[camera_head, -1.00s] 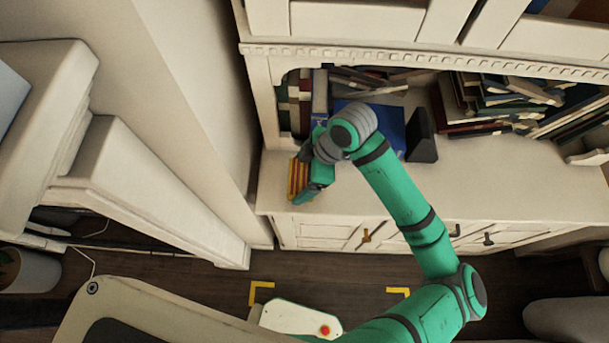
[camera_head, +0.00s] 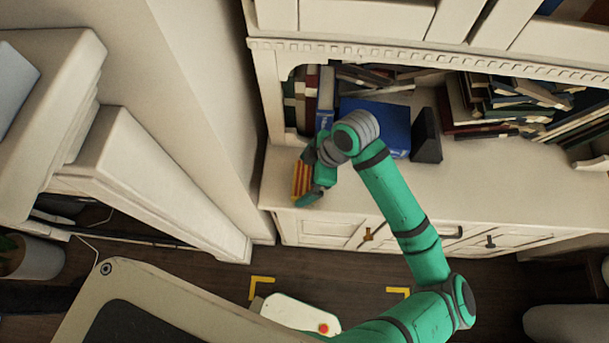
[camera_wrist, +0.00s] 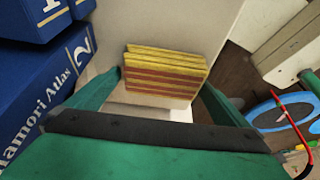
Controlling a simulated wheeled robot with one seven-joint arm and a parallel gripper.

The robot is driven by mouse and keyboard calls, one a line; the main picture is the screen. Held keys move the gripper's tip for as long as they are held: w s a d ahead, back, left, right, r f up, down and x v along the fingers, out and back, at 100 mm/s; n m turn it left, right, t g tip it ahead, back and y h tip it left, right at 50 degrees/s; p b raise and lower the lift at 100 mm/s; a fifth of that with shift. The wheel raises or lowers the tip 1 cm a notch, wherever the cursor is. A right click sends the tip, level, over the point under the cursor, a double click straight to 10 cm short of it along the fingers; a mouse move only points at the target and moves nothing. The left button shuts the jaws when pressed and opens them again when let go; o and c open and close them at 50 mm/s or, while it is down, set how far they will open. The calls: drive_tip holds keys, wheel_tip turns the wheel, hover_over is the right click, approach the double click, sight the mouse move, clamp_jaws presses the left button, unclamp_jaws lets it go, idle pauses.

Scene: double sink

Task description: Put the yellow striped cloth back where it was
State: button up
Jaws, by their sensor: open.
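The yellow striped cloth (camera_head: 301,181), folded, with yellow and red-brown stripes, is at the left front end of the cream cabinet top (camera_head: 470,189). In the wrist view the cloth (camera_wrist: 165,72) shows its layered edge between the fingertips. My gripper (camera_head: 311,177) is at the cloth, and in the wrist view its jaws (camera_wrist: 160,84) are apart, one finger on each side of the cloth. The fingers look close to its sides; I cannot tell whether they touch. The cloth's underside is hidden.
Blue books (camera_head: 386,122) stand and lie just behind my gripper; one atlas (camera_wrist: 50,95) is close on the left in the wrist view. A dark bookend (camera_head: 426,137) is to their right. The cabinet's front edge is near the cloth. The cabinet top to the right is clear.

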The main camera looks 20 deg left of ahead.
drive_tip(key=v, duration=1.1)
drive_tip(key=shift+w+d+r, duration=0.2)
drive_tip(key=shift+d+r, duration=0.05)
drive_tip(key=shift+r, duration=0.1)
